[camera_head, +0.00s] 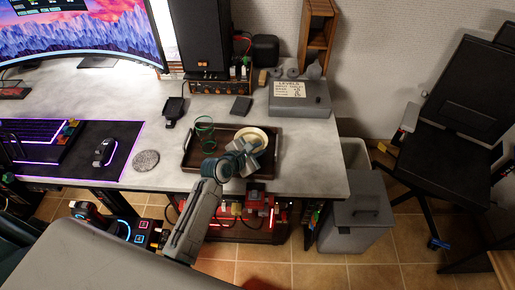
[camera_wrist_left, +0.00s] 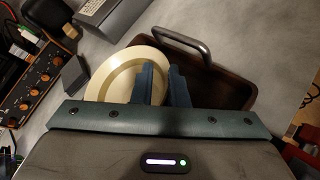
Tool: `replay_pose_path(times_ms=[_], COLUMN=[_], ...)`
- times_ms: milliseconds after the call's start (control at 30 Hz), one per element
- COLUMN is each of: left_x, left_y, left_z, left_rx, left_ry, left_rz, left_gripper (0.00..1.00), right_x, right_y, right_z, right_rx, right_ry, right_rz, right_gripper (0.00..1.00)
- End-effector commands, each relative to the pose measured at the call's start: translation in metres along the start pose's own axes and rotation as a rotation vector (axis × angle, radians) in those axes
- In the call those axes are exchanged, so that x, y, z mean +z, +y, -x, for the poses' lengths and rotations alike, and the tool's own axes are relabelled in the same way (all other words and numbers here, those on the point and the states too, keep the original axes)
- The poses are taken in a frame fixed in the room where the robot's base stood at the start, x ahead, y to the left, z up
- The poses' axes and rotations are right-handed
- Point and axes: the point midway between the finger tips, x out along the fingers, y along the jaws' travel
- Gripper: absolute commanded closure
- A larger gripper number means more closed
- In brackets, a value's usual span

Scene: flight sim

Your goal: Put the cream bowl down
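The cream bowl (camera_head: 262,132) is over the back right part of a dark brown tray (camera_head: 190,160) on the grey desk. My left gripper (camera_head: 246,151) is at the bowl's near side. In the left wrist view the bowl (camera_wrist_left: 112,75) looks level, and the two blue-grey fingers of my left gripper (camera_wrist_left: 163,82) are close together across its rim, one inside and one outside. The fingers hide part of the rim. I cannot tell whether the bowl touches the tray. My right gripper is not in view.
Green ring-shaped items, perhaps glasses (camera_head: 204,124), stand in the tray left of the bowl. A grey box (camera_head: 300,100) with a label is behind on the right. A round grey coaster (camera_head: 146,160) and a mouse (camera_head: 104,152) are to the left. The desk's right edge is near.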

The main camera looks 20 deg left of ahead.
Motion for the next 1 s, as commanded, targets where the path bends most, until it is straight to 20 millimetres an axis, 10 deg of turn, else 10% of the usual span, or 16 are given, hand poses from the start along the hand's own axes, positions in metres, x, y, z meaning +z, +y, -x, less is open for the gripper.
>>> replay_pose_path(times_ms=[433,1000], left_x=[0.006,0.004], left_y=[0.004,0.003], left_z=[0.004,0.113], left_rx=[0.0,-0.003], left_ry=[0.002,0.003], left_rz=[-0.001,-0.002], left_gripper=[0.7,0.7], right_x=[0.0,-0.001], right_y=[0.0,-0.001], right_z=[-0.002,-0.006], right_rx=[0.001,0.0], right_ry=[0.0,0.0], right_rz=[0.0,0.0], right_gripper=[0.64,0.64])
